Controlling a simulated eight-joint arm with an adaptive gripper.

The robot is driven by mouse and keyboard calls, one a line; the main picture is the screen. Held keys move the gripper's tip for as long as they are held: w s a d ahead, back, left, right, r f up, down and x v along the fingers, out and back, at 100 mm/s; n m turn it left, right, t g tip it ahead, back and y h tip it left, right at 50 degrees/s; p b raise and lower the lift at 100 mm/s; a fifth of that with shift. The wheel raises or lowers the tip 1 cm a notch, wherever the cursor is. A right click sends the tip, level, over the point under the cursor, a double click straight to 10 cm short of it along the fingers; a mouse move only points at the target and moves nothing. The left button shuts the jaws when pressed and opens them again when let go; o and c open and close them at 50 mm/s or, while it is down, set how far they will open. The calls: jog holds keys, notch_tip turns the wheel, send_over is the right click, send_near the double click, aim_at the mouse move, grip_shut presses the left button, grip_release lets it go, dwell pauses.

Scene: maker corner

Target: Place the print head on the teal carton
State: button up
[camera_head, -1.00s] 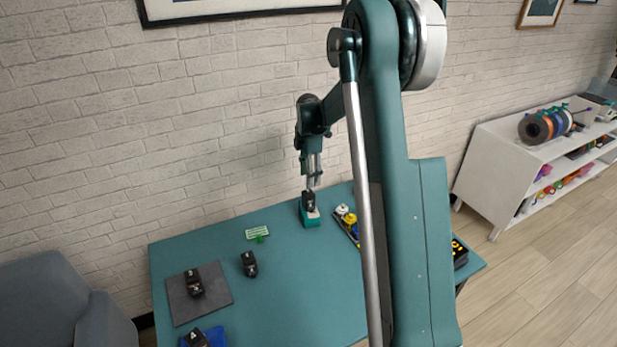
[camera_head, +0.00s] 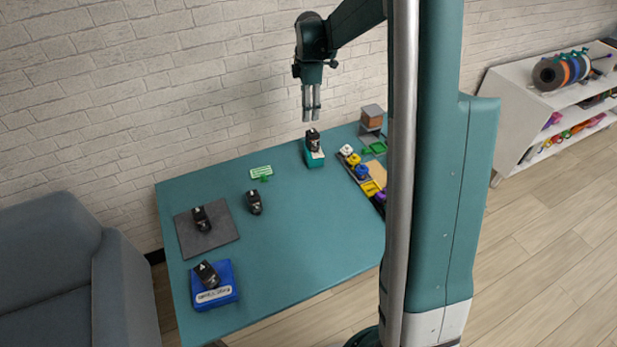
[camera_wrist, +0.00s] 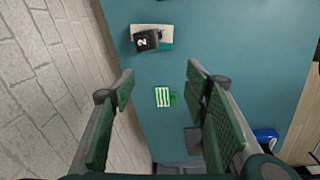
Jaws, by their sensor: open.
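A black print head (camera_head: 313,138) sits on top of the teal carton (camera_head: 315,160) at the back of the table. In the wrist view this print head (camera_wrist: 146,40), marked 2, rests on the carton (camera_wrist: 166,46) with its white and teal top showing around it. My gripper (camera_head: 311,116) points down above them, apart from the print head. In the wrist view its two fingers (camera_wrist: 160,78) are spread with nothing between them. Other black print heads stand on the grey mat (camera_head: 222,238), on the bare table (camera_head: 254,202) and on the blue box (camera_head: 215,290).
A green-and-white sign (camera_head: 261,171) stands left of the carton. A tray of coloured pieces (camera_head: 364,178) lies to its right, partly hidden by my arm. A brown block on a grey stand (camera_head: 372,119) is at the back right. The table's middle is clear.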

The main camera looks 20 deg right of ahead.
jog(key=s+a+r+m+t, duration=0.1)
jog(key=s+a+r+m, duration=0.3)
jog(key=s, duration=0.3)
jog(key=s+a+r+m+t, duration=0.1)
jog(key=s+a+r, duration=0.3)
jog(key=s+r, duration=0.15)
jog(key=s+a+r+m+t, duration=0.1)
jog(key=s+a+r+m, duration=0.25)
jog(key=s, duration=0.35)
jog(key=s+a+f+m+t, duration=0.1)
jog(key=s+a+m, duration=0.2)
jog(key=s, duration=0.7)
jog(key=s+a+m+t, duration=0.2)
jog(key=s+a+m, duration=0.2)
jog(key=s, duration=0.6)
jog(key=shift+s+a+f, duration=0.15)
jog(key=shift+s+f, duration=0.2)
jog(key=shift+s, duration=0.05)
jog(key=shift+o, duration=0.7)
